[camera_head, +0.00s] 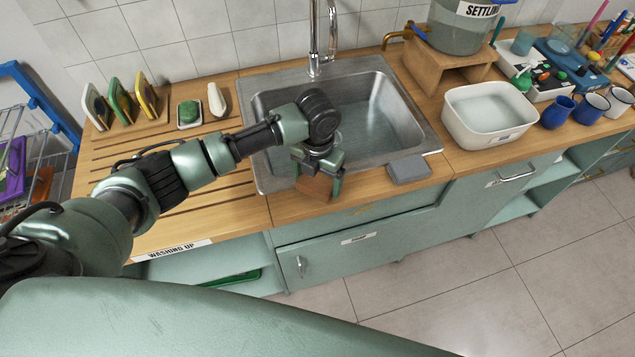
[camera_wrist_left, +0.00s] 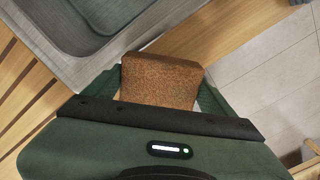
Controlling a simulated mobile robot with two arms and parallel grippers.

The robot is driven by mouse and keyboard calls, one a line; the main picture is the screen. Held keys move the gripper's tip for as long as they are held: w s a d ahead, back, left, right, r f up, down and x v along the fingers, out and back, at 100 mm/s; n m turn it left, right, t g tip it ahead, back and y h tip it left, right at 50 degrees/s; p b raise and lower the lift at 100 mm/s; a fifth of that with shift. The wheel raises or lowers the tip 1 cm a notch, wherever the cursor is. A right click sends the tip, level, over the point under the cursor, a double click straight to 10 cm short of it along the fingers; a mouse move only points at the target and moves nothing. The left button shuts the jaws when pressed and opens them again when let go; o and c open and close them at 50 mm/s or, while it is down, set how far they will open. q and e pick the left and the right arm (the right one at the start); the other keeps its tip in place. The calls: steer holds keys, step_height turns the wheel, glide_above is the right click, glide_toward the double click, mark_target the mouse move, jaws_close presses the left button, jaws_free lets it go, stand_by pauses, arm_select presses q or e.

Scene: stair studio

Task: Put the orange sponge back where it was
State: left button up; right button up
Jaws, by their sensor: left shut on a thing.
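The orange sponge (camera_wrist_left: 160,80) is a brownish-orange block, held between the fingers of my left gripper (camera_head: 320,180). In the head view the sponge (camera_head: 314,187) shows below the gripper, over the wooden counter at the front edge of the sink. I cannot tell whether it touches the counter. A grey sponge-like block (camera_head: 408,169) lies on the counter at the sink's front right corner, to the right of my gripper. My right gripper is not in view.
The metal sink (camera_head: 357,128) with its tall tap (camera_head: 314,40) lies behind my gripper. Slotted holders (camera_head: 122,103), a green sponge in a dish (camera_head: 189,113) and a white bottle (camera_head: 216,99) stand at the left. A white basin (camera_head: 490,112) stands at the right.

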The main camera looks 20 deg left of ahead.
mark_target(318, 188)
arm_select(q)
step_height(318, 188, down, 2)
steer(key=shift+f, duration=0.1)
steer(key=shift+f, duration=0.15)
steer(key=shift+f, duration=0.4)
steer(key=o, duration=1)
steer(key=shift+r, duration=0.1)
steer(key=shift+o, duration=0.2)
steer(key=shift+r, duration=0.1)
